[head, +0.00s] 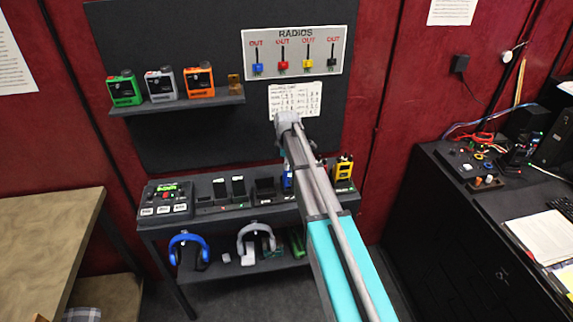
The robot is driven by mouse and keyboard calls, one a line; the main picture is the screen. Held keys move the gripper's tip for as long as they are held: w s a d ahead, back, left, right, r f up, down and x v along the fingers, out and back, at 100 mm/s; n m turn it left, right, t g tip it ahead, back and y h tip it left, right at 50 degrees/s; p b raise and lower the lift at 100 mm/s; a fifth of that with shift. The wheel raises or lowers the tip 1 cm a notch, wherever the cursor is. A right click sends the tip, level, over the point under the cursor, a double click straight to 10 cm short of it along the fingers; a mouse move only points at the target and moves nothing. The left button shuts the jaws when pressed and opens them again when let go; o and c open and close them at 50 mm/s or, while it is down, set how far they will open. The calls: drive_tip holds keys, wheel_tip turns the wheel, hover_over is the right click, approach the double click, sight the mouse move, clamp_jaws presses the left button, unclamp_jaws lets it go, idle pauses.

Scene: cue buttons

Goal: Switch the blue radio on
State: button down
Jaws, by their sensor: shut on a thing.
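The blue radio (287,179) stands among the chargers on the desk shelf below the dark board. Only a narrow blue strip of it shows at the left edge of my arm, which covers the rest. My arm reaches up from the lower right, and its grey end joint is in front of the paper chart. My gripper does not show; it seems to be hidden behind the arm. The radio's switch and display cannot be seen.
A yellow radio (344,168) stands right of my arm. A control box (165,200) is at the desk's left end. Green, grey and orange radios (199,80) sit on the wall shelf. Blue headphones (188,250) hang below. A black cabinet (440,225) stands right.

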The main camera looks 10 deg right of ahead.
drive_tip(key=shift+m, duration=1.3)
drive_tip(key=c, duration=0.6)
unclamp_jaws()
drive_tip(key=shift+n, duration=0.4)
